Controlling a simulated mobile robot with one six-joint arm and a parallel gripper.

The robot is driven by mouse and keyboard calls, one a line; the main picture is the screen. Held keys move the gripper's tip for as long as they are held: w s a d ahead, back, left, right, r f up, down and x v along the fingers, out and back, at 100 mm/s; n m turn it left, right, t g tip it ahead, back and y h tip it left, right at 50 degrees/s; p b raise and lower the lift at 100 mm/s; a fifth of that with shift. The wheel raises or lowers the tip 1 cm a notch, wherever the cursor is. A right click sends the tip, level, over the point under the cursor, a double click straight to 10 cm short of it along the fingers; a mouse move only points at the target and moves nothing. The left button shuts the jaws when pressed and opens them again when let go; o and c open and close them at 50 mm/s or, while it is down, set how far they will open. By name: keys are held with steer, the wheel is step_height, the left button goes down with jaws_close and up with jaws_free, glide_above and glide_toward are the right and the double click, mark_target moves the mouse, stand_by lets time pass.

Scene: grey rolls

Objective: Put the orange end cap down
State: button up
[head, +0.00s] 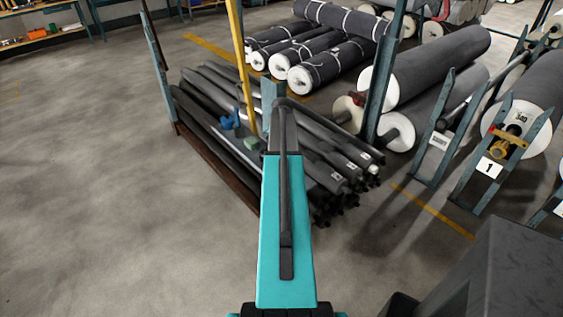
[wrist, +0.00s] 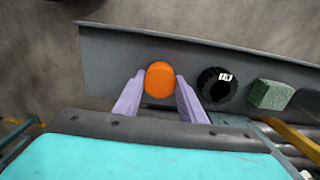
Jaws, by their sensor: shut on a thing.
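The orange end cap (wrist: 160,76) is round and shows in the wrist view between the two pale purple fingers of my gripper (wrist: 159,84). My gripper is shut on it, with a finger against each side. A long flat grey board or shelf (wrist: 110,50) lies behind and under the cap in that view. I cannot tell whether the cap touches this surface or is held above it. In the head view my own arm hides the cap and the gripper.
On the grey surface, right of the cap, are a black ring-shaped piece with a white label (wrist: 215,86), a green block (wrist: 268,95) and a dark piece (wrist: 307,103). A yellow post (head: 240,62) rises beside the stacked dark rolls (head: 215,85). Bare floor (head: 90,150) is at left.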

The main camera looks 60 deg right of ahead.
steer(key=shift+f, duration=0.1)
steer(key=o, duration=0.9)
steer(key=shift+r, duration=0.25)
steer(key=shift+r+b, duration=1.6)
steer(key=shift+r, duration=4.25)
